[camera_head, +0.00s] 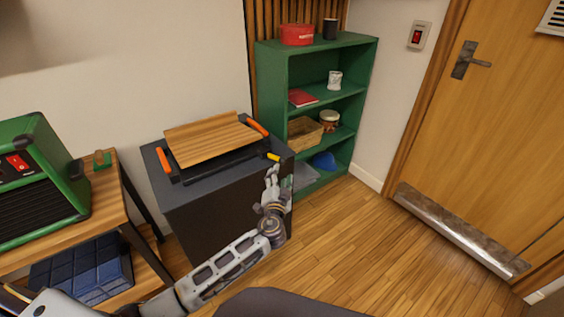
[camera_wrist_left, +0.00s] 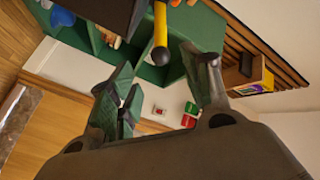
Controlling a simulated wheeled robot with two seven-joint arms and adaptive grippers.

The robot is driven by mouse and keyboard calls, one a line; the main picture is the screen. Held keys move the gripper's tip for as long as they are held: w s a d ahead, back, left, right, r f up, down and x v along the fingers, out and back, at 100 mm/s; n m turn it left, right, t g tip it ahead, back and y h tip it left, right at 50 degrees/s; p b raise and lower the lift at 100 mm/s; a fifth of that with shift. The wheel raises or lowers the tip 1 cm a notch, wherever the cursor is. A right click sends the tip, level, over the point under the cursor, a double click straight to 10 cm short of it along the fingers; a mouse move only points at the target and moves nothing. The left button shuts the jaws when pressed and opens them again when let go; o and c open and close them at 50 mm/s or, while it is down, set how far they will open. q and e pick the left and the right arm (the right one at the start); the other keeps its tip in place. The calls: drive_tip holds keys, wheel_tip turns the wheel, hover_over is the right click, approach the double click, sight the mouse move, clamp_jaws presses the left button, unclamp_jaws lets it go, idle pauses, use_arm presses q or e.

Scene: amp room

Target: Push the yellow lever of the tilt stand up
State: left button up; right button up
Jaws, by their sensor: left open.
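The tilt stand (camera_head: 176,174) has a slanted wooden top and orange side parts, and it sits on a dark cabinet. Its yellow lever (camera_head: 273,157) sticks out at the stand's right front corner. In the left wrist view the lever (camera_wrist_left: 161,28) comes down from the top edge and ends in a black tip. My left gripper (camera_head: 272,173) is just below the lever in the head view. In the left wrist view my left gripper (camera_wrist_left: 165,78) is open and empty, with the lever's tip in line with the gap between its fingers. I cannot tell whether they touch. My right gripper is not in view.
The dark cabinet (camera_head: 205,215) stands directly behind my left forearm. A green shelf (camera_head: 358,75) with several small things stands close behind it. A wooden table (camera_head: 110,195) with a green amp (camera_head: 40,170) is at the left. The floor at the right is clear.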

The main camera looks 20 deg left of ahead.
sight(282, 161)
use_arm(q)
drive_tip(key=shift+b+x, duration=0.35)
drive_tip(key=shift+x, duration=4.25)
clamp_jaws()
